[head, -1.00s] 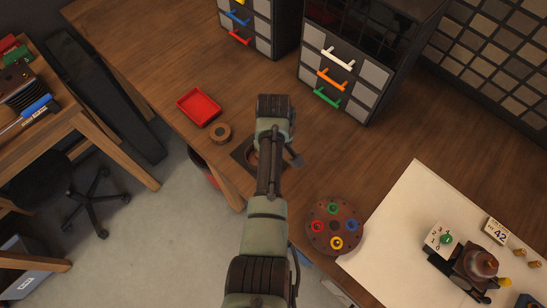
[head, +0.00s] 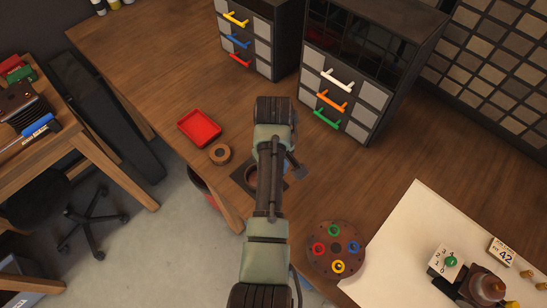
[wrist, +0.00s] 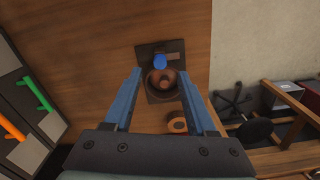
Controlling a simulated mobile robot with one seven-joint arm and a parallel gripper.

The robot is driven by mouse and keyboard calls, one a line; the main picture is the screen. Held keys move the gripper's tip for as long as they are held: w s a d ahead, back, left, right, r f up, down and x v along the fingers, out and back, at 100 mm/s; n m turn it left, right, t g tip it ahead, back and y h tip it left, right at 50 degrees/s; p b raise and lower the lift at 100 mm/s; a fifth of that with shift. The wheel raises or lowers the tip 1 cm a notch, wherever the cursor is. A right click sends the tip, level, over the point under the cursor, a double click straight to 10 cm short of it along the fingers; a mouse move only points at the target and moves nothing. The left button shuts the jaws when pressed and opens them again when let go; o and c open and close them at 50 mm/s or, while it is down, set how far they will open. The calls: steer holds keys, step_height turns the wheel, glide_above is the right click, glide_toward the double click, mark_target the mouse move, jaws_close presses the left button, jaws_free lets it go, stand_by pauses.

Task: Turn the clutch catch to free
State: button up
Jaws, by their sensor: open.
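A dark square plate (wrist: 152,98) on the wooden bench carries a round brown cup-like part. A blue knob (wrist: 160,62) sits at the cup's far edge, beside a small brownish block. I cannot tell for certain which of these parts is the clutch catch. My gripper (wrist: 162,73) is open, its two blue fingers apart on either side of the cup and knob in the wrist view. It appears to be above them, holding nothing; the gap is hard to judge. In the head view my arm hides most of the plate (head: 240,178).
A red tray (head: 199,128) and a brown ring (head: 220,154) lie left of the plate. A round board with coloured rings (head: 336,262) is near the front edge. Drawer units (head: 350,75) stand behind. A white mat (head: 400,245) holds several small items at right.

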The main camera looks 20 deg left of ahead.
step_height(320, 180, up, 8)
steer(key=shift+f, duration=0.1)
stand_by(0.6)
